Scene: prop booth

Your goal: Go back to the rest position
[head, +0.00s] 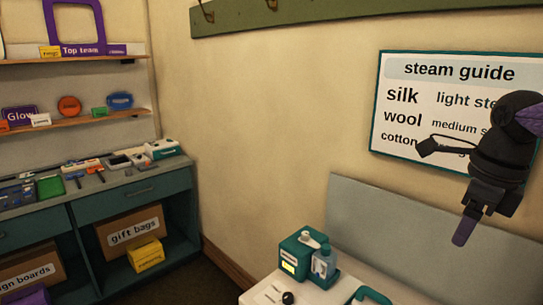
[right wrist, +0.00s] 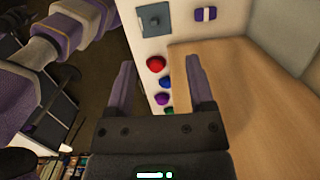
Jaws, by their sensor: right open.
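My right gripper (head: 466,222) hangs in the air at the right of the head view, in front of the steam guide sign (head: 400,145) and above the white table. Its fingers point down. In the right wrist view the two purple-grey fingers of this gripper (right wrist: 159,66) stand wide apart with nothing held between them. Beyond them is a white panel (right wrist: 183,50) with red, blue, purple and green buttons; I cannot tell how far off it is.
The white table (head: 255,294) bears a teal steamer unit (head: 297,250) with a bottle (head: 323,266). At the left are shelves and a teal cabinet (head: 130,196) with boxes. A wooden surface (right wrist: 240,110) lies right of the buttons in the right wrist view.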

